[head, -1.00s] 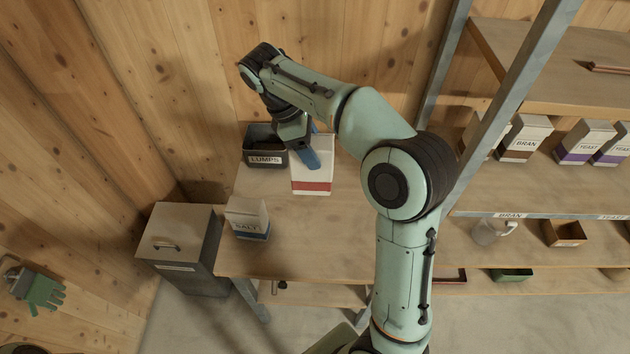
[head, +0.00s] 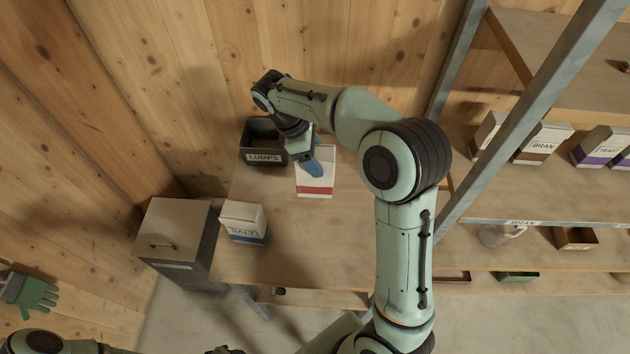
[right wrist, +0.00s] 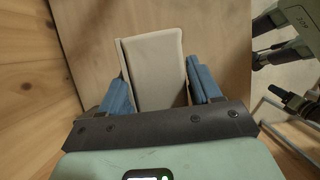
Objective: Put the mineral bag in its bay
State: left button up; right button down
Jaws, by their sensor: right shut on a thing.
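A white bag with a red band (head: 315,188) is at the table's back, just right of the LUMPS bin; I cannot read a name on it, so I cannot confirm it is the mineral bag. My right gripper (head: 312,164) is shut on it from above, with blue fingers hiding part of its face. In the right wrist view the pale bag (right wrist: 153,70) sits between the two blue fingers (right wrist: 160,92). I cannot tell whether its base touches the table. No marked mineral bay can be made out. My left gripper is not in view.
The dark LUMPS bin (head: 263,157) stands left of the bag. A SALT bag (head: 243,222) stands at the table's left edge, beside a grey lidded bin (head: 172,243). The table's (head: 300,250) front is clear. A shelf rack with BRAN (head: 543,143) and YEAST bags (head: 598,147) stands right.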

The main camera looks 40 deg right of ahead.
aim_at(315, 180)
jog(key=shift+w+f+b, duration=0.15)
jog(key=shift+f+b, duration=0.25)
jog(key=shift+f, duration=4.4)
jog(key=shift+f, duration=0.15)
jog(key=shift+c, duration=1.1)
grip_release()
